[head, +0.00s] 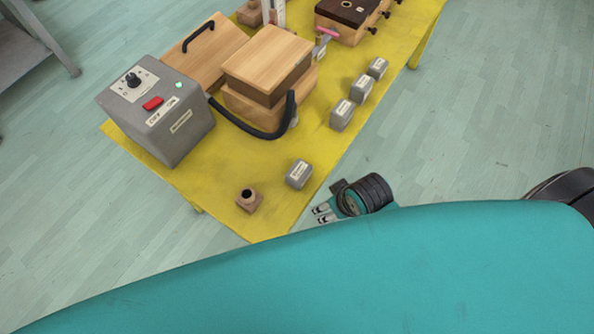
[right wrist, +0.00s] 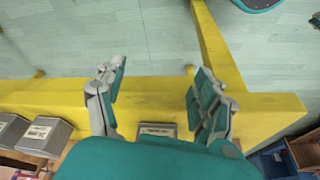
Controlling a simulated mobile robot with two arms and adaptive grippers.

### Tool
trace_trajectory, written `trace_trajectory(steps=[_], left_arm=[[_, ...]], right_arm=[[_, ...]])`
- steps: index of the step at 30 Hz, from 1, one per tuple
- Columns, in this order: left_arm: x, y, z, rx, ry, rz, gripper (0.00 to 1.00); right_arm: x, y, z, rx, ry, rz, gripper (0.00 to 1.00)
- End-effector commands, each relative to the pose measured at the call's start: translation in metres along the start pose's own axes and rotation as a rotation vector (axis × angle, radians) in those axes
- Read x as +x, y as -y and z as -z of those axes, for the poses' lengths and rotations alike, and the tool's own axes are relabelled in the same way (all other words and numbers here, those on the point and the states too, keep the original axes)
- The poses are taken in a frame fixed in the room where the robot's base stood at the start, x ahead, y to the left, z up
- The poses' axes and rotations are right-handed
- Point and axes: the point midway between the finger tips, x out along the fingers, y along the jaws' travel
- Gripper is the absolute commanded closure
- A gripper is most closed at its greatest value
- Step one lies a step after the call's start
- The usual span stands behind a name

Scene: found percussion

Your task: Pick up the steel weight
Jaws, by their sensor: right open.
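Several small grey metal-looking blocks with pale labels stand on the yellow table (head: 235,170). One grey block (head: 299,174) stands alone by the near right edge, and others (head: 342,115) form a row farther back. The labels are too small to read, so I cannot tell which is the steel weight. My right gripper (head: 323,212) is just off the table's right edge, near the lone block. In the right wrist view its fingers (right wrist: 160,82) are spread and empty. A labelled grey block (right wrist: 157,130) shows between them, partly hidden by the teal palm. My left gripper is not in view.
A small wooden block with a dark hole (head: 249,200) stands left of the lone block. A grey control box (head: 185,130), a wooden box (head: 268,62) and a black curved hose (head: 255,130) are farther back.

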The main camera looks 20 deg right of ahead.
Motion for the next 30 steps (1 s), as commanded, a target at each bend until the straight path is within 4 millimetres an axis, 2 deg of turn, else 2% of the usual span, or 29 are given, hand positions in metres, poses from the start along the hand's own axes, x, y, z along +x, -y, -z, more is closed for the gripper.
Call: trace_trajectory(steps=[1,4,6,12,17,23,26,30], left_arm=[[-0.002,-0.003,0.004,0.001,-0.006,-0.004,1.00],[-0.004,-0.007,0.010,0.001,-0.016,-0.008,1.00],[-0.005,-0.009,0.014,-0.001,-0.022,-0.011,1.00],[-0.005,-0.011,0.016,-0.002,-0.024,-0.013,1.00],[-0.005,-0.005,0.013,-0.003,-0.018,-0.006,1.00],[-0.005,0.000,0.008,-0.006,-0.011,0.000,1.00],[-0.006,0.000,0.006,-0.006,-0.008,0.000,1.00],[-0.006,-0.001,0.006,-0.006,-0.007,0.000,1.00]], right_arm=[[-0.015,0.001,0.006,-0.007,-0.012,0.001,0.30],[-0.044,0.006,0.018,-0.035,-0.035,0.016,0.30],[-0.065,0.018,0.038,-0.107,-0.073,0.049,0.30],[-0.080,0.054,0.085,-0.355,-0.145,0.150,0.30],[-0.093,0.081,0.115,-0.586,-0.191,0.212,0.30],[-0.116,0.109,0.146,-0.990,-0.213,0.268,0.30],[-0.128,0.111,0.155,-1.274,-0.175,0.276,0.30],[-0.143,0.087,0.161,-1.623,-0.042,0.273,0.30]])
